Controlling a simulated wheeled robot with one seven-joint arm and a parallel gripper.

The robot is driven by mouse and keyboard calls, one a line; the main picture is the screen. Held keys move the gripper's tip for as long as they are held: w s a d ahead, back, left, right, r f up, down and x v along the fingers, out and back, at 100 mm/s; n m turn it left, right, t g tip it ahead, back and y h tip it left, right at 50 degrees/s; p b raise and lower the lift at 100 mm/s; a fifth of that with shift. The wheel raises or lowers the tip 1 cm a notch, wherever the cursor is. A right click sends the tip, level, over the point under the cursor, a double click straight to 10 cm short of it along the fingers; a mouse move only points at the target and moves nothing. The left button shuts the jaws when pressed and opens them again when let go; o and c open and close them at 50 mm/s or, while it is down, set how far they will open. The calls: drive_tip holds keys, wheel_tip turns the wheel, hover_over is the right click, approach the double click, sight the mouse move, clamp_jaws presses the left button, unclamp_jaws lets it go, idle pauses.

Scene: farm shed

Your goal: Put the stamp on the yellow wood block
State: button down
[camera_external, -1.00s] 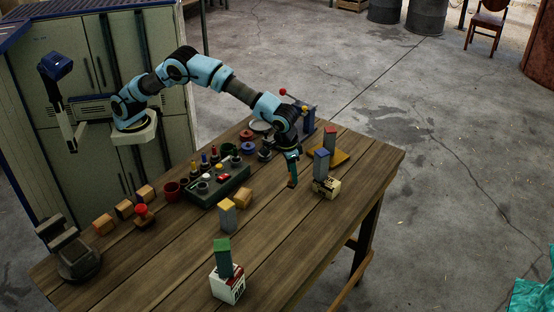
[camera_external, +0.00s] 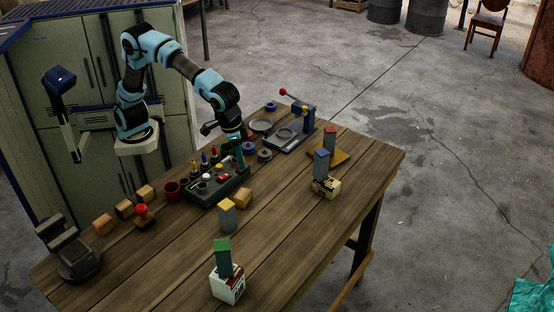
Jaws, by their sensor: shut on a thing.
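A stamp-like piece with a red knob (camera_external: 142,209) and a wooden base stands near the table's left edge. A grey block with a yellow top (camera_external: 227,206) stands upright in the middle of the table; it is the only clearly yellow-topped block. My gripper (camera_external: 239,161) points down over the right end of the dark green tray (camera_external: 205,202). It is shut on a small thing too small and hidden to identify. My gripper is behind and slightly right of the yellow-topped block and apart from it.
Wooden cubes (camera_external: 103,225) line the left side. A green-topped block (camera_external: 222,252) stands on a white box, a blue-topped block (camera_external: 321,160) on a patterned box. A lever press (camera_external: 306,122) is at the back. The front right tabletop is clear.

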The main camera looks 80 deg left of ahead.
sight(238, 166)
wheel_tip(238, 166, down, 9)
drive_tip(key=shift+s+f+p, duration=0.1)
drive_tip(key=shift+f+p, duration=0.1)
drive_tip(key=shift+p, duration=0.75)
drive_tip(key=shift+f, duration=0.1)
drive_tip(key=c, duration=0.7)
unclamp_jaws()
drive_tip(key=shift+o, duration=0.2)
drive_tip(key=r, duration=0.4)
drive_tip(key=s+r+b, duration=0.1)
drive_tip(key=r, duration=0.3)
drive_tip(key=r+b, duration=0.1)
drive_tip(key=r, duration=0.3)
drive_tip(key=shift+s, duration=0.35)
